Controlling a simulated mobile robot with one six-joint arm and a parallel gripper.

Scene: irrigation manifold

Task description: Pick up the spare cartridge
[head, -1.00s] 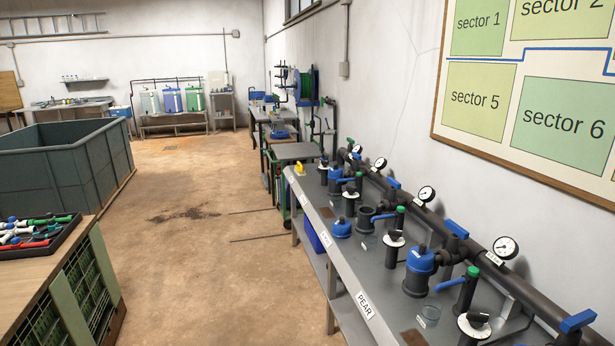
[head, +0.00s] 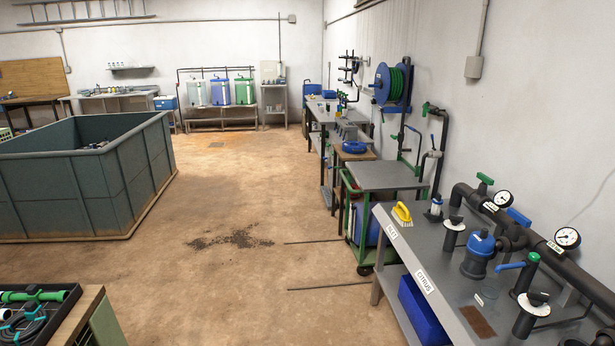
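I cannot pick out the spare cartridge for certain. A small upright white piece with a dark base (head: 435,207) stands at the far end of the manifold bench (head: 405,262), behind the yellow brush (head: 402,212); it is too small to tell what it is. A blue-capped filter housing (head: 478,254) stands closed on the bench near the citrus label, so its inside is hidden. My gripper is not in view.
A green-framed cart (head: 385,178) stands just beyond the bench. A large grey-green tank (head: 85,185) is on the left. A table with a black tray of fittings (head: 38,297) is at lower left. The floor between is clear except for a dark patch (head: 232,240) and thin floor lines.

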